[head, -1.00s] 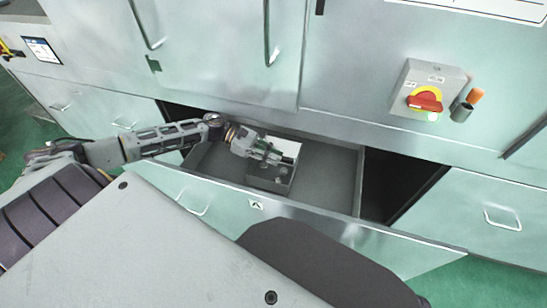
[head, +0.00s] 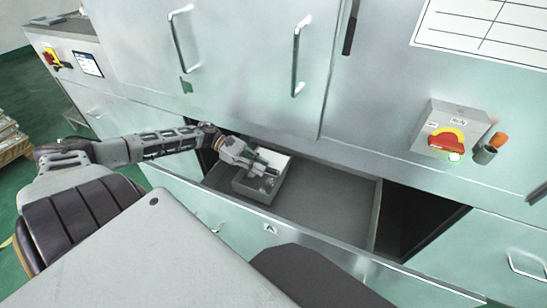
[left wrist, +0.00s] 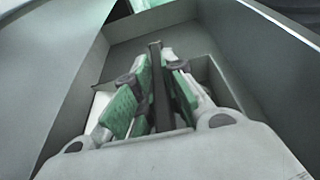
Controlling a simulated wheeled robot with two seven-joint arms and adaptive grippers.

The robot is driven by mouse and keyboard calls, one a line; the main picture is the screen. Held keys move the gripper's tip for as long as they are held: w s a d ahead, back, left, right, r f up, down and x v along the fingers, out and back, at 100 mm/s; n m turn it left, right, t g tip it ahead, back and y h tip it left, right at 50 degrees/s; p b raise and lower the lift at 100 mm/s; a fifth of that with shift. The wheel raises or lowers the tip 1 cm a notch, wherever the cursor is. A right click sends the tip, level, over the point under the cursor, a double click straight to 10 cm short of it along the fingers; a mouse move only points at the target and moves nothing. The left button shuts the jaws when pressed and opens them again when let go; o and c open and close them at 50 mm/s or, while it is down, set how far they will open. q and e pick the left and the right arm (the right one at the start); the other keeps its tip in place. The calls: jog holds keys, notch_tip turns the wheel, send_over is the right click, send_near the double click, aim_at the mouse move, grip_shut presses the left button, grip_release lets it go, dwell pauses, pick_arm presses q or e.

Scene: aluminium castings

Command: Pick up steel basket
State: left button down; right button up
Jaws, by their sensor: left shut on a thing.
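The steel basket (head: 254,190) is a small grey open-topped box. In the head view it is at the left part of the open drawer (head: 325,205); I cannot tell whether it rests on the drawer floor or hangs just above it. My left gripper (head: 262,167) reaches in from the left and is shut on the basket. In the left wrist view the green-padded fingers (left wrist: 155,88) close from both sides on a dark upright bar of the basket (left wrist: 158,85). The fingers hide part of the basket's inside. My right gripper is out of view.
The drawer's right half is empty. A dark opening (head: 425,220) lies right of it. Cabinet doors with handles (head: 298,60) rise behind. A switch box with a red knob (head: 447,143) is on the right. A pallet stack (head: 10,140) stands at far left.

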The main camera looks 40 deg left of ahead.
pick_arm(q)
jog(key=shift+s+a, duration=0.2)
jog(key=shift+a, duration=0.75)
jog(key=shift+s+a, duration=0.25)
jog(key=shift+a, duration=0.7)
jog(key=shift+s+a, duration=0.2)
jog(key=shift+a, duration=0.75)
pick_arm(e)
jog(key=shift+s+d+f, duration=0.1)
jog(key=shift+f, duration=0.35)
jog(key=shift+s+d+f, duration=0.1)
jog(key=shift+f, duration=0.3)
